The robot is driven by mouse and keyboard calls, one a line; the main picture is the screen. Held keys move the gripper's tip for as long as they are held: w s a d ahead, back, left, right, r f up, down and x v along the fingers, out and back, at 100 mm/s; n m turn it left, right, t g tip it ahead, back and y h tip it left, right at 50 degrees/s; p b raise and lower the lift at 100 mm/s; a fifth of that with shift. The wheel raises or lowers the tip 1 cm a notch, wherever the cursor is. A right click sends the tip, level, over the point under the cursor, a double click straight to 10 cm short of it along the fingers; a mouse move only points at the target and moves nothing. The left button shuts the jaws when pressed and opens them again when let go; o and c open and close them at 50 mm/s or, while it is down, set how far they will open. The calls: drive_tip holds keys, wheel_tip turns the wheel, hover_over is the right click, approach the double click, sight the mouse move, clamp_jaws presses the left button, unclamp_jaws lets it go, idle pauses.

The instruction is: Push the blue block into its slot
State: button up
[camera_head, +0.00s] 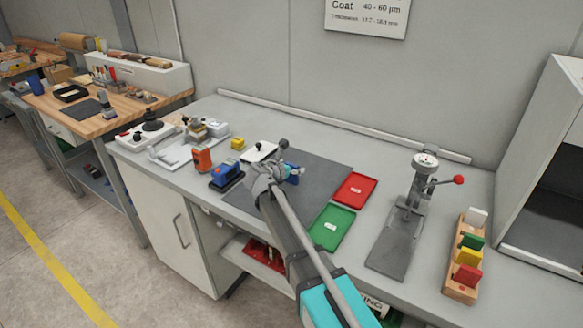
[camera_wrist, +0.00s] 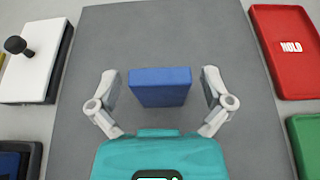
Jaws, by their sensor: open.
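The blue block (camera_wrist: 160,88) lies between the two fingers of my gripper (camera_wrist: 163,90) in the wrist view, over the grey mat (camera_wrist: 160,30). The fingers are open, with a narrow gap on each side of the block. In the head view the block (camera_head: 293,179) is partly hidden by my gripper (camera_head: 284,172). A wooden rack (camera_head: 459,291) at the right holds upright white (camera_head: 477,216), green (camera_head: 472,241), yellow (camera_head: 468,257) and red (camera_head: 467,275) blocks. I cannot make out an empty slot in it clearly.
A red tray (camera_head: 355,189) and a green tray (camera_head: 333,227) lie right of the mat. A grey stand with a dial gauge (camera_head: 425,163) and red-knobbed lever stands between them and the rack. Orange (camera_head: 202,160) and blue (camera_head: 226,177) devices sit left of the mat.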

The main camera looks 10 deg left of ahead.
drive_tip(key=shift+r, duration=0.15)
drive_tip(key=shift+s+a+r+p, duration=0.1)
drive_tip(key=shift+s+p, duration=0.15)
drive_tip(key=shift+p, duration=0.05)
drive_tip(key=p+v, duration=0.4)
drive_tip(key=v, duration=0.7)
drive_tip(key=shift+s, duration=0.2)
drive_tip(key=shift+r, duration=0.15)
